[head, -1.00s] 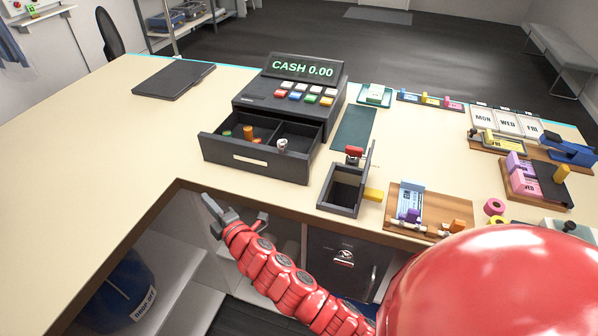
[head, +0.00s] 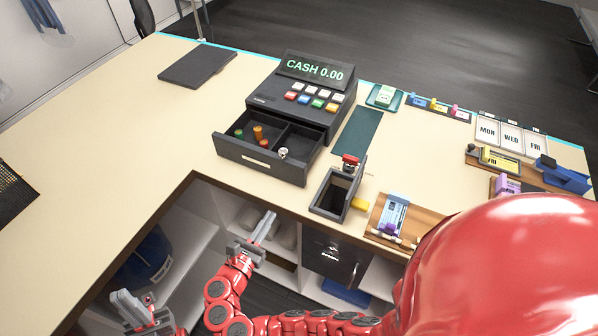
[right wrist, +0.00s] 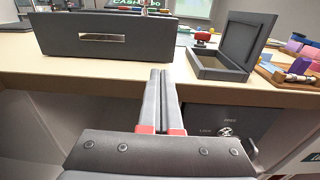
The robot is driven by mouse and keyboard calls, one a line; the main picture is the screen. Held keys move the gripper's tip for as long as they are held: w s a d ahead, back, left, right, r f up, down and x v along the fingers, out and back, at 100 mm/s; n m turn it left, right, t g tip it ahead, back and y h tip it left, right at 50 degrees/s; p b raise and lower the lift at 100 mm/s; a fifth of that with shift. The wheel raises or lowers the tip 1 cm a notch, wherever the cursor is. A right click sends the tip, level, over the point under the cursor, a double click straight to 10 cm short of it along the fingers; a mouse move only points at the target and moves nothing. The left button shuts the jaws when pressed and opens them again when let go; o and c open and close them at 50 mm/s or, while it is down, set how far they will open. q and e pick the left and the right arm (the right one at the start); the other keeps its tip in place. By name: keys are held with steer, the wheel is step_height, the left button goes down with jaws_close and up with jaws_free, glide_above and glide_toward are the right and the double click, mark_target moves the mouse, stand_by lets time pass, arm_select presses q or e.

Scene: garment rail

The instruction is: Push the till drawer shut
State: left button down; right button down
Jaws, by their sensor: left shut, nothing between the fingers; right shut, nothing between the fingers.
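The black till (head: 302,84) with a "CASH 0.00" display stands on the counter. Its drawer (head: 262,165) is pulled out toward the front, with orange, green and red pieces and a small silvery item inside. My right gripper (head: 267,225) is shut and empty, in front of the counter edge and apart from the drawer. My left gripper (head: 122,298) is shut and empty at the lower left, away from the drawer.
An open dark box (head: 335,195) with a red-topped item stands right of the drawer. A wooden tray (head: 395,218) lies further right. A dark flat pad (head: 197,67) lies left of the till. Shelving is below.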

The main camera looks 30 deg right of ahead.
steer(key=p, duration=0.4)
glide_toward(295, 178)
steer(key=x, duration=0.5)
steer(key=shift+w+d+r, duration=0.25)
steer(key=shift+d, duration=0.05)
steer(key=shift+x, duration=0.85)
steer(key=shift+f, duration=0.2)
steer(key=shift+w, duration=0.1)
